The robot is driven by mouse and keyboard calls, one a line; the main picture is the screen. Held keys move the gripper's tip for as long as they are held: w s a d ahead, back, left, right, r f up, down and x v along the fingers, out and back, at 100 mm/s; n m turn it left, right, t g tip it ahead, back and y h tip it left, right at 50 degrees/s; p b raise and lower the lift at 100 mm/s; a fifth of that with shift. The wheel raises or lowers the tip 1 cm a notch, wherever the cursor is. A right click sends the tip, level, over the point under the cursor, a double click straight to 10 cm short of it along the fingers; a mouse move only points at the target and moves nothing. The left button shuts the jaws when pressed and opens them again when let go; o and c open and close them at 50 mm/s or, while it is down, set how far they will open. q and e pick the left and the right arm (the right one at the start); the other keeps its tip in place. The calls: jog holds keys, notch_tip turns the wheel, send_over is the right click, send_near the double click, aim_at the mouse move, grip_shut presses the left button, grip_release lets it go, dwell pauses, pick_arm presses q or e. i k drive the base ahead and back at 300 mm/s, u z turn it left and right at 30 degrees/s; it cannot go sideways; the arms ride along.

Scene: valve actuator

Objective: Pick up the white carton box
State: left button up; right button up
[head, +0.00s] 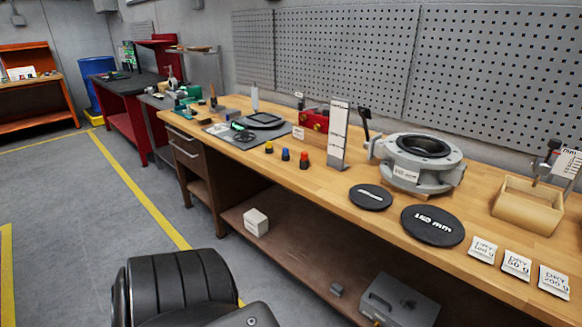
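A small white carton box (256,222) sits on the brown lower shelf (285,250) under the wooden workbench, near the shelf's front edge at its left end. Its top and front sides show and nothing covers it. Neither of my grippers is in view.
The wooden benchtop (320,182) above holds a grey valve body (420,163), black discs (433,226), an open tan box (527,206) and white packets. A grey metal case (396,302) lies on the lower shelf at right. A black rounded form fills the bottom left. Floor at left is clear.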

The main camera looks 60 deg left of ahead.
aim_at(256, 223)
jog(key=z, duration=0.85)
jog(key=k, duration=1.85)
jog(key=u, duration=2.45)
jog(key=i, duration=0.5)
jog(key=z, duration=0.65)
jog(key=i, duration=0.6)
jog(key=z, duration=1.05)
jog(key=i, duration=0.8)
jog(key=z, duration=0.1)
